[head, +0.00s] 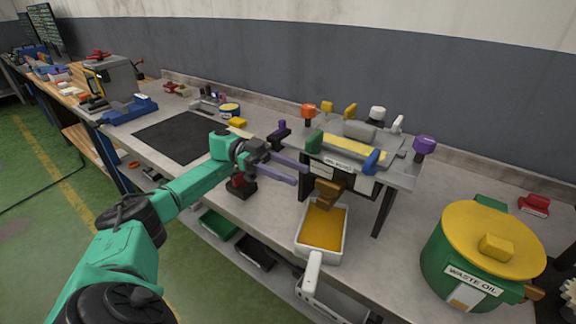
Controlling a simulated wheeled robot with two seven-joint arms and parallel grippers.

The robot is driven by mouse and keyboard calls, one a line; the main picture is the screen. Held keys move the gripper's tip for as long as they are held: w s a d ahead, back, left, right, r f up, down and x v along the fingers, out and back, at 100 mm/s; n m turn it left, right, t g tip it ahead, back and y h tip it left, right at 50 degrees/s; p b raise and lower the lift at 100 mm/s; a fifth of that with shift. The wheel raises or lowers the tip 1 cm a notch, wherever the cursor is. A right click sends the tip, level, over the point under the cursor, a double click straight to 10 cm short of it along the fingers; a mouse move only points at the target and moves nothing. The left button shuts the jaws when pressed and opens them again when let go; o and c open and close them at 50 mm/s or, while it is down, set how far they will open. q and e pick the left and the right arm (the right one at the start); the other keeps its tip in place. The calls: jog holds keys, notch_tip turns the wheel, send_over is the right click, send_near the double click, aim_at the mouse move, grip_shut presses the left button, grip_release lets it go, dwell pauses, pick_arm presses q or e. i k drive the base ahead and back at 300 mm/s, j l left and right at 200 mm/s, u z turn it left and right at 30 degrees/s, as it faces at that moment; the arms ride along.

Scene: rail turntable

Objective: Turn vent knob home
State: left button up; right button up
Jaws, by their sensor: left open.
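A grey raised stand (405,175) on dark legs carries several coloured knobs and handles, among them an orange knob (309,110), a white knob (377,113), a purple knob (424,146), a green handle (314,142) and a blue handle (371,161). I cannot tell which one is the vent knob; the small labels are unreadable. My left gripper (301,174) reaches in from the left, its two purple-grey fingers apart and empty. The fingertips are at the stand's front left, below the green handle; contact cannot be judged. My right gripper is not in view.
A white-rimmed pan (299,241) with orange-yellow contents sits below a brown part (327,192) at the stand's front. A green waste oil pot (437,250) with a yellow lid (475,232) stands at right. A dark mat (170,137) lies clear at left.

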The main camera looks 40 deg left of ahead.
aim_at(377, 113)
jog(key=k+j, duration=0.1)
jog(key=k, duration=0.9)
